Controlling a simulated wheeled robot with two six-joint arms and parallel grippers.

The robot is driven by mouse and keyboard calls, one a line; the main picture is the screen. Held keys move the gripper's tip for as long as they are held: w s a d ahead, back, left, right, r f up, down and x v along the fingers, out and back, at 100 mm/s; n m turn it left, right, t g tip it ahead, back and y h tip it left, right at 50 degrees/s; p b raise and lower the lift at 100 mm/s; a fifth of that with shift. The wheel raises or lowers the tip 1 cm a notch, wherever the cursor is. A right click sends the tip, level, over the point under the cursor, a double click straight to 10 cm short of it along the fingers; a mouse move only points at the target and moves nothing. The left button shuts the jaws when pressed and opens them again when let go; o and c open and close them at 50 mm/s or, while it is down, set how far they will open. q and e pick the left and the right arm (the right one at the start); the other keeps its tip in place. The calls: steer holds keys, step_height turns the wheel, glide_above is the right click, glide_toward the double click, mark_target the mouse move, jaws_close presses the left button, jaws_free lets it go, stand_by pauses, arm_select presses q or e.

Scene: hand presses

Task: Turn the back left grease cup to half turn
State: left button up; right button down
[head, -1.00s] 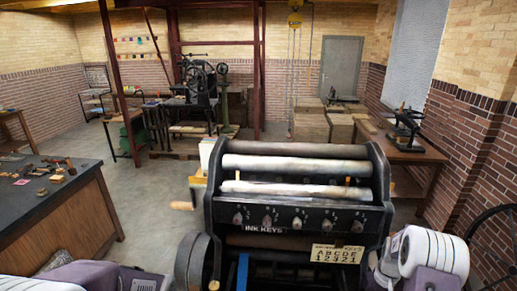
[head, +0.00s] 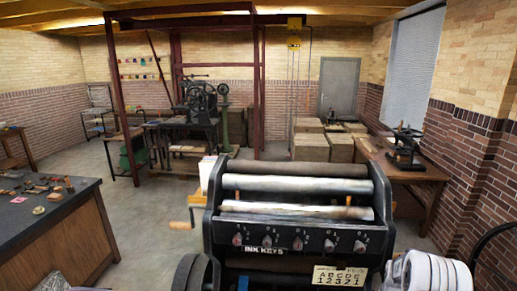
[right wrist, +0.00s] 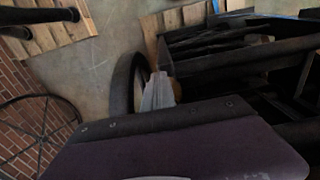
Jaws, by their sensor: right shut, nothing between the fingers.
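The black hand press (head: 290,240) with pale rollers and a row of ink keys (head: 300,243) fills the lower middle of the head view. No grease cup can be made out with certainty; the press's lower part is cut off by the frame. In the right wrist view my right gripper (right wrist: 158,92) shows as pale fingers, shut and empty, close to a dark wheel rim and the dark frame. My white right arm shows at the lower right of the head view. My left gripper is not in view.
A dark-topped bench (head: 50,210) with small tools stands at the left. A wooden table (head: 405,170) with a small press is at the right by the brick wall. Crates (head: 310,147) and a larger machine stand behind. Grey floor (head: 150,215) is open between bench and press.

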steer(key=shift+w+a+r, duration=0.1)
steer(key=shift+a, duration=0.55)
steer(key=shift+s+a+p, duration=0.1)
steer(key=shift+s+p, duration=0.15)
steer(key=shift+p, duration=0.05)
step_height(320, 180, up, 6)
steer(key=p, duration=0.4)
steer(key=shift+s+p, duration=0.1)
steer(key=shift+p, duration=0.25)
